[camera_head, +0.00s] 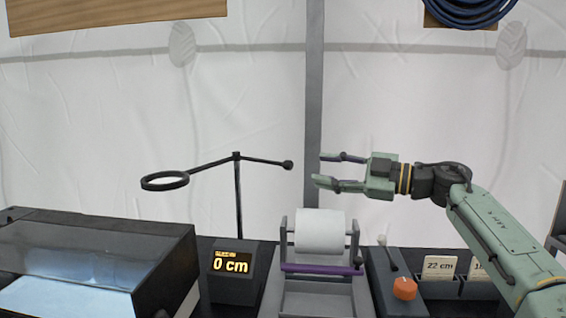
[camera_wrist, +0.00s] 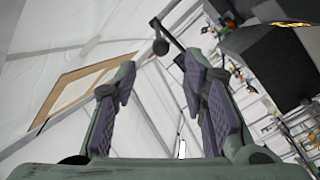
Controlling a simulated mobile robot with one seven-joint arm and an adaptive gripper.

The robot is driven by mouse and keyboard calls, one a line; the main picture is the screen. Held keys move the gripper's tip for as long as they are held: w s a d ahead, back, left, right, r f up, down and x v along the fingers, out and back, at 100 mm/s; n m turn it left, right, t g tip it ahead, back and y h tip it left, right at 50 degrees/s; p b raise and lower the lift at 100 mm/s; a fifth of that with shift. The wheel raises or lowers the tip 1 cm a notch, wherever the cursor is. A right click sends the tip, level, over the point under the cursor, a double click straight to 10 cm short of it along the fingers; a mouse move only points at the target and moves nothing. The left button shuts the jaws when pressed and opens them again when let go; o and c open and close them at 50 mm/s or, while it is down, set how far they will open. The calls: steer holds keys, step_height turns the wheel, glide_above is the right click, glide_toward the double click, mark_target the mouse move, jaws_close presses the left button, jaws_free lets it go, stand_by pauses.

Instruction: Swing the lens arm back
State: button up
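The lens arm (camera_head: 212,163) is a thin black bar on an upright post (camera_head: 239,200). A round lens ring (camera_head: 165,181) is at its left end, above the dark clear-fronted case. A black ball knob (camera_head: 288,165) is at its right end. My gripper (camera_head: 320,169) is open and empty, just right of the knob and apart from it, fingers pointing left. In the wrist view the knob (camera_wrist: 161,47) shows beyond the open fingers (camera_wrist: 165,85), near the top middle, with part of the bar behind it.
The dark case (camera_head: 150,262) stands at left. A display (camera_head: 232,265) reads 0 cm. A white roll (camera_head: 320,232) in a grey stand, an orange knob (camera_head: 405,288) and a card marked 22 cm (camera_head: 440,267) stand below my gripper. A grey pole (camera_head: 314,100) rises behind.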

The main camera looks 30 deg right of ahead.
mark_target(292, 165)
steer(key=p+x, duration=0.2)
steer(key=x, duration=0.7)
steer(key=shift+w+a, duration=0.2)
jaws_close()
stand_by(0.5)
